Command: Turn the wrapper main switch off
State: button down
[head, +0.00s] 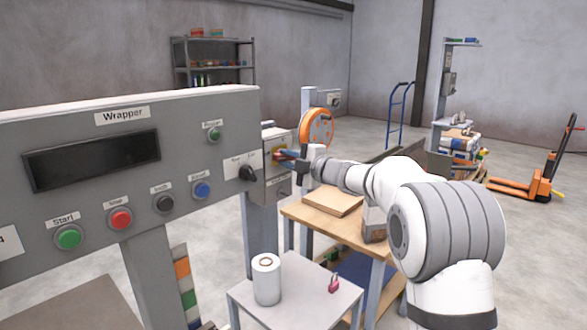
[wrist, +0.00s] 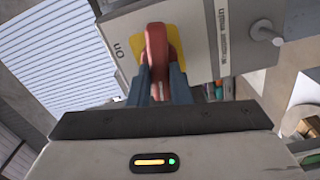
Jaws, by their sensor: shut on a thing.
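The wrapper main switch is a red handle (wrist: 157,45) on a yellow plate (wrist: 178,42), set in a grey box (wrist: 202,30). In the wrist view the label "on" is at the plate's left, and "Wrapper main" is on the box at the right. In the head view the box (head: 279,186) is right of the Wrapper panel, and the handle is partly hidden. My gripper (head: 292,155) reaches it from the right. In the wrist view its two blue-grey fingers are shut on the red handle, one on each side.
The Wrapper panel (head: 85,120) with its buttons and a black selector (head: 247,173) stands close left of the box. A wooden table (head: 325,222) and a small grey table (head: 300,290) with a white roll (head: 266,280) and a pink padlock (head: 334,283) are below.

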jog(key=shift+a+r+n+b, duration=0.15)
jog(key=shift+n+b, duration=0.6)
jog(key=shift+n, duration=0.45)
jog(key=c, duration=1.5)
grip_release()
jog(key=shift+o, duration=0.9)
jog(key=shift+f, duration=0.2)
jog(key=shift+f, duration=0.1)
jog(key=v, duration=0.7)
jog(key=shift+s+d, duration=0.2)
jog(key=shift+d, duration=0.1)
